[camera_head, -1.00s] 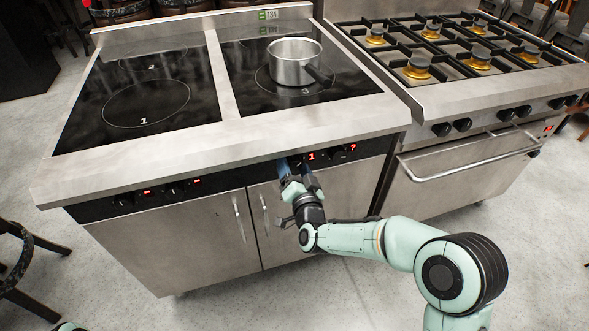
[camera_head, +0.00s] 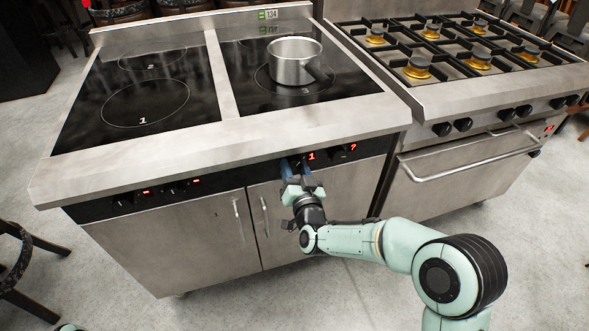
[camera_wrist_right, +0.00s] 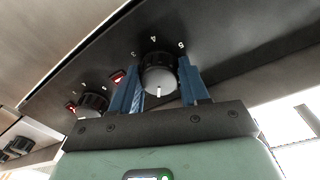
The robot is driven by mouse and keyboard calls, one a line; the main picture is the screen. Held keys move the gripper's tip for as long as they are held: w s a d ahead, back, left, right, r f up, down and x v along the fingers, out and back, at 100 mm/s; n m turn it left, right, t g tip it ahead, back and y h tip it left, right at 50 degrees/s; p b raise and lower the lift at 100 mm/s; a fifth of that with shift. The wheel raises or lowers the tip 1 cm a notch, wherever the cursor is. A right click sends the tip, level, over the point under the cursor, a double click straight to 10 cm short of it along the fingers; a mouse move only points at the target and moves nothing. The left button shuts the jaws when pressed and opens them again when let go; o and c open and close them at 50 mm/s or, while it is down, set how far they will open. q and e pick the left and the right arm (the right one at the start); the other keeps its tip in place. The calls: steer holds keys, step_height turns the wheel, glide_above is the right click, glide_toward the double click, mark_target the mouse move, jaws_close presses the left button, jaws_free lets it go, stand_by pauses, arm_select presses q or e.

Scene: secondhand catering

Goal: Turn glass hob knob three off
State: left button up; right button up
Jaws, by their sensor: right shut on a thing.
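My right gripper (camera_head: 299,166) is at the front control panel of the glass hob, with its blue fingers closed on the left knob of the panel's right half. In the right wrist view the gripper (camera_wrist_right: 160,72) has one finger on each side of that dark, round hob knob (camera_wrist_right: 159,76). A white pointer line shows on the knob's face, and white marks ring it on the panel. In the head view the fingers mostly hide this knob. A red display (camera_head: 311,156) beside it reads 1. My left gripper is not in view.
A steel saucepan (camera_head: 294,62) stands on the zone marked 3. Another knob (camera_head: 339,154) and a red display (camera_head: 352,147) are just right of my gripper. Two knobs are further left. A gas range (camera_head: 480,90) with an oven handle adjoins the hob on the right.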

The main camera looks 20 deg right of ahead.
steer(key=n, duration=0.3)
steer(key=shift+n, duration=0.4)
steer(key=shift+d+f+n, duration=0.1)
steer(key=shift+n, duration=1.6)
steer(key=o, duration=1.1)
steer(key=shift+c, duration=0.2)
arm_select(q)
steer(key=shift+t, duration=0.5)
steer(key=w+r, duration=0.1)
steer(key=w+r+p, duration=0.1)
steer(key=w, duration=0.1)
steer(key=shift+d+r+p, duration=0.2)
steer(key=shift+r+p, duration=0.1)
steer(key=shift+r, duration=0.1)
arm_select(e)
steer(key=s, duration=1.3)
steer(key=shift+s+f, duration=0.2)
steer(key=shift+f, duration=0.15)
